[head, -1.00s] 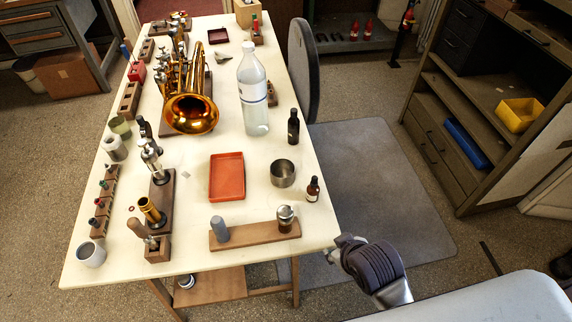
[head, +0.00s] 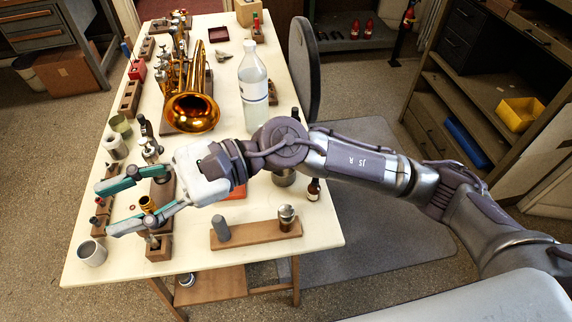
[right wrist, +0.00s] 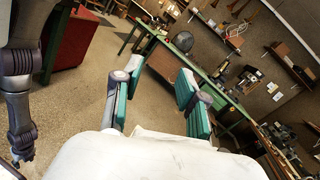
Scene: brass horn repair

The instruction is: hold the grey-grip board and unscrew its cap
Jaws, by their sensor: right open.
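The grey-grip board (head: 257,236) is a flat wooden strip near the front edge of the table. An upright grey grip (head: 221,228) stands at its left end. A small metal-topped jar with its cap (head: 286,212) stands at its right end. My right gripper (head: 108,209) is open and empty, with teal fingers spread over the left side of the table, left of the board and apart from it. The open fingers also show in the right wrist view (right wrist: 158,95), with nothing between them.
My right arm crosses above the table and hides most of the red tray (head: 238,193) and part of the metal cup (head: 284,178). A brown bottle (head: 313,189) stands near the right edge. A grey cup (head: 92,253) stands at the front left. The brass horn (head: 192,112) lies farther back.

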